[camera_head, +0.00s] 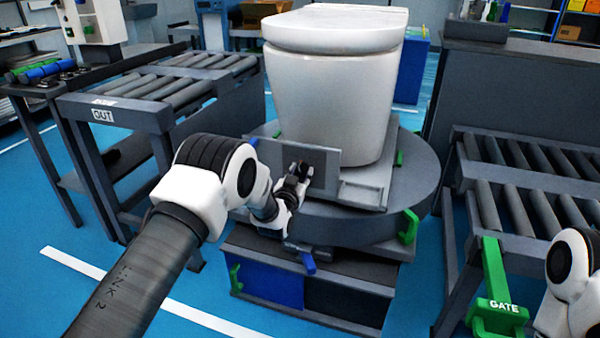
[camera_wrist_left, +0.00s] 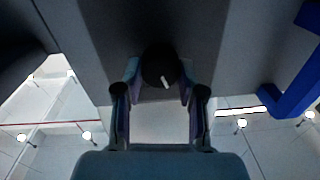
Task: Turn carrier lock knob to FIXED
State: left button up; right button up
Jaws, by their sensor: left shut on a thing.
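The carrier lock knob (camera_wrist_left: 158,62) is a round black knob with a short white mark, seen in the left wrist view. The mark is slanted, and no FIXED label can be read. My left gripper (camera_head: 303,171) is at the grey upright plate (camera_head: 325,160) on the front of the carrier, below the white toilet (camera_head: 335,90). In the left wrist view the fingers of my left gripper (camera_wrist_left: 160,78) are on both sides of the knob, closed on it. In the head view the knob is mostly hidden by the gripper. My right gripper is out of view.
The carrier sits on a round grey turntable (camera_head: 420,190) with green handles (camera_head: 408,226). A blue lever (camera_head: 308,262) is just below my left gripper. Roller conveyors stand left, marked OUT (camera_head: 103,115), and right (camera_head: 530,200). A green GATE handle (camera_head: 495,275) is at lower right.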

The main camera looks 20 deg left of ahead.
pick_arm(q)
jog(key=m, duration=0.5)
jog(key=shift+d+m, duration=0.1)
jog(key=shift+m, duration=0.2)
jog(key=m, duration=0.6)
jog(key=shift+d+f+h+p, duration=0.1)
jog(key=shift+f+h+p, duration=0.1)
jog(key=shift+h+p, duration=0.15)
jog(key=shift+m, duration=0.3)
jog(key=o, duration=1.2)
jog(key=shift+c, duration=0.2)
jog(key=s, duration=1.2)
jog(key=shift+f, duration=0.25)
